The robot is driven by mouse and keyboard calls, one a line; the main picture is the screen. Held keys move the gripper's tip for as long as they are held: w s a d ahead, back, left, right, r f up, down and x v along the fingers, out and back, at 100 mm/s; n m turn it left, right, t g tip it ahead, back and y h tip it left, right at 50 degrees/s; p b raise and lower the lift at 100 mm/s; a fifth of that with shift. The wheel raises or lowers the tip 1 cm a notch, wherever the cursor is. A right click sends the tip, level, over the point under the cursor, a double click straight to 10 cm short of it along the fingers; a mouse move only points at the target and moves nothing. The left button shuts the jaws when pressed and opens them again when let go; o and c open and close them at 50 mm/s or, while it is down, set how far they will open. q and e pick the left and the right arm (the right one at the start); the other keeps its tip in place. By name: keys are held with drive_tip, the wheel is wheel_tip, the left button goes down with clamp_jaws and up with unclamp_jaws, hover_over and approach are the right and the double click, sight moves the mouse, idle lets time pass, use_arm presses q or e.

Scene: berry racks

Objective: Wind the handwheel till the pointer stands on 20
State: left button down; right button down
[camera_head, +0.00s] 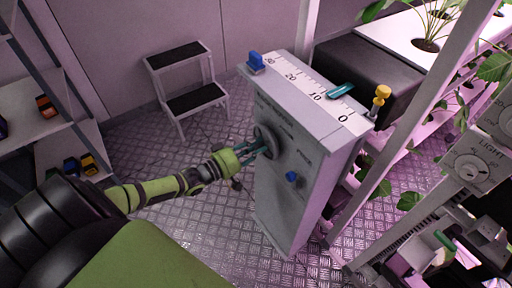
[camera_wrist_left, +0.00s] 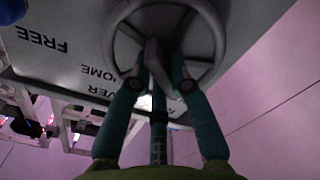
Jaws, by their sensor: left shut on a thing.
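A grey handwheel (camera_head: 266,140) sits on the front face of a pale grey cabinet (camera_head: 290,210). My left gripper (camera_head: 262,150) is at the wheel. In the left wrist view its teal fingers (camera_wrist_left: 163,85) are shut on a grey part of the handwheel (camera_wrist_left: 207,25), inside the rim. The fingers partly hide what they grip. A white scale (camera_head: 302,82) on the cabinet top is marked 0 to 30, with 0 at the near right end. The teal pointer (camera_head: 341,90) stands close to the 10. My right gripper is not in view.
A blue knob (camera_head: 292,177) is on the cabinet front below the word FREE. A blue block (camera_head: 255,62) and a yellow knob (camera_head: 381,93) stand at the top's ends. A step stool (camera_head: 187,90) is behind left; plant racks stand right. Floor is clear left of the cabinet.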

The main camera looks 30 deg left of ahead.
use_arm(q)
drive_tip(key=shift+n, duration=1.6)
drive_tip(key=c, duration=1.1)
unclamp_jaws()
drive_tip(key=shift+c, duration=0.2)
drive_tip(key=shift+s, duration=0.1)
drive_tip(key=v, duration=1.1)
drive_tip(key=shift+s+a, duration=0.2)
drive_tip(key=shift+s, duration=0.15)
drive_tip(key=shift+b, duration=0.3)
